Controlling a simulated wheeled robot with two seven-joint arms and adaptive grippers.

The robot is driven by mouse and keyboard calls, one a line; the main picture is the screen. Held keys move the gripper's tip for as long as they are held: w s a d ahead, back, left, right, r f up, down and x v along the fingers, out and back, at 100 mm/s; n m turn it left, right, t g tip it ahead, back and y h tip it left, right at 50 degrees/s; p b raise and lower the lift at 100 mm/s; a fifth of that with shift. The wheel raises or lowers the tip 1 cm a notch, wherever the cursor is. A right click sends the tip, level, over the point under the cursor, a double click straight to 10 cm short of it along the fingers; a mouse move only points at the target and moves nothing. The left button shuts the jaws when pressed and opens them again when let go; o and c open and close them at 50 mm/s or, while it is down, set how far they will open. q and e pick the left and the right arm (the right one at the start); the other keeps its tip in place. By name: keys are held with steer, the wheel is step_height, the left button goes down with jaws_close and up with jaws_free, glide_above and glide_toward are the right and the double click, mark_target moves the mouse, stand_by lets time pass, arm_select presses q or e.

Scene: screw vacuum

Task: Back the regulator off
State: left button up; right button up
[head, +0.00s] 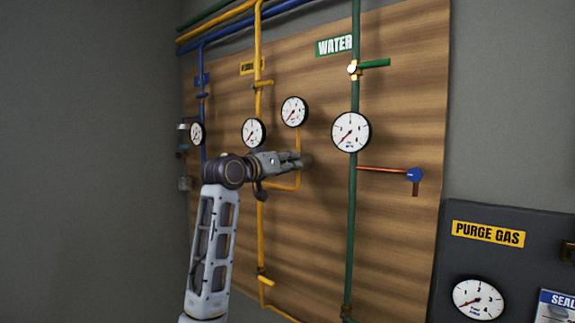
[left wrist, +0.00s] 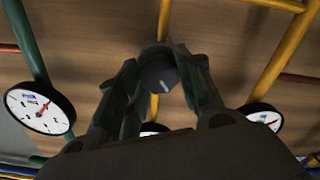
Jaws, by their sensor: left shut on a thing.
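The regulator shows in the left wrist view as a dark round knob (left wrist: 158,72) with a pale mark on its face. It sits on the yellow pipe (left wrist: 165,18). My left gripper (head: 301,162) reaches the yellow pipework in the head view, and its fingers mostly hide the knob there. In the left wrist view the two dark fingers stand on either side of the knob, and the gripper is shut on it. A small gauge (head: 294,111) is above the gripper and another gauge (head: 253,132) is to its left. My right gripper is not in view.
A green water pipe (head: 351,220) with a large gauge (head: 351,132) runs down to the right of the gripper. A copper branch with a blue-ended fitting (head: 414,175) sticks out beside it. A dark purge gas panel (head: 460,262) stands at the lower right.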

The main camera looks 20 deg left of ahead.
arm_select(q)
steer(key=n, duration=1)
steer(key=shift+a, duration=0.15)
steer(key=shift+n, duration=0.3)
steer(key=o, duration=1)
steer(key=shift+f, duration=0.1)
steer(key=shift+o, duration=0.2)
steer(key=shift+s, duration=0.15)
steer(key=v, duration=1.1)
steer(key=shift+s+a, duration=0.2)
steer(key=shift+s, duration=0.15)
